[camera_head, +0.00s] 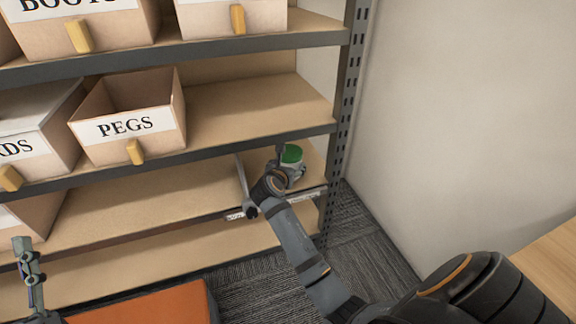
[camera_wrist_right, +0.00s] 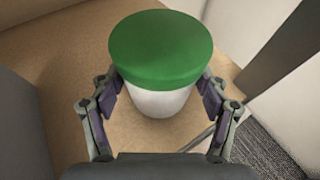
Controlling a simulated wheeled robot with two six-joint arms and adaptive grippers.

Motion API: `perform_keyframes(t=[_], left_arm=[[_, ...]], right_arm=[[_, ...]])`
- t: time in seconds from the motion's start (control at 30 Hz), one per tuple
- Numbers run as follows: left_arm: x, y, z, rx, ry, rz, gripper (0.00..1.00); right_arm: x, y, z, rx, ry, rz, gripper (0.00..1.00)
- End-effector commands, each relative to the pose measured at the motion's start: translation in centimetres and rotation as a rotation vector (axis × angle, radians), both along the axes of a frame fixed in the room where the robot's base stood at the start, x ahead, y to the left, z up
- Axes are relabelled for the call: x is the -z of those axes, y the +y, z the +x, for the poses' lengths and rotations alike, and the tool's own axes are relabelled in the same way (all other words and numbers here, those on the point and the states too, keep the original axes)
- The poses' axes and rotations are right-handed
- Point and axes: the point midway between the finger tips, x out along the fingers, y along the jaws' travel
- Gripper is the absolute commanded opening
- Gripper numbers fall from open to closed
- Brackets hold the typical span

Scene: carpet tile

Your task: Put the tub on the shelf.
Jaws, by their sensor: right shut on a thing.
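The tub is white with a green lid (camera_head: 292,154). In the right wrist view the tub (camera_wrist_right: 160,60) stands upright between the fingers. My right gripper (camera_head: 280,172) is shut on the tub, with a finger pad on each side of its white body (camera_wrist_right: 160,102). The tub is at the right end of a lower level of the shelf (camera_head: 150,205), over its board. I cannot tell whether its base touches the board. My left gripper (camera_head: 25,262) is at the lower left edge of the head view; its fingertips are too unclear to read.
A PEGS bin (camera_head: 130,115) stands on the level above, beside another labelled bin (camera_head: 35,130). More bins fill the top level. The metal upright (camera_head: 345,100) is close to the right of the tub. An orange surface (camera_head: 150,305) lies low in front.

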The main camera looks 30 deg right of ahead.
Motion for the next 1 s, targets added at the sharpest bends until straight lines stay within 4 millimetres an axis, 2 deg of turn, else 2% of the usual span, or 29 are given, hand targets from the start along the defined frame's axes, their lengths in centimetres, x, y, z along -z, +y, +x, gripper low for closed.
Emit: perform_keyframes(t=[0.33, 0.37, 0.5, 0.87, 1.0], left_arm=[[0.8, 0.0, 0.5, -0.001, 0.043, -0.001, 0.40], [1.0, 0.0, 0.5, -0.001, 0.046, -0.001, 0.40], [1.0, 0.0, 0.5, -0.001, 0.047, -0.002, 0.40], [1.0, 0.0, 0.5, -0.001, 0.045, -0.001, 0.40], [-0.1, 0.0, -0.1, 0.001, -0.012, 0.001, 0.40]], right_arm=[[0.0, 0.0, 0.0, 0.000, -0.002, -0.002, 0.15], [0.2, 0.0, 0.0, 0.000, 0.001, -0.001, 0.78], [0.2, 0.0, 0.0, 0.000, 0.000, 0.000, 0.97], [0.2, 0.0, 0.0, 0.000, 0.000, 0.000, 0.98], [0.0, 0.0, 0.0, 0.000, -0.001, 0.000, 0.98]])
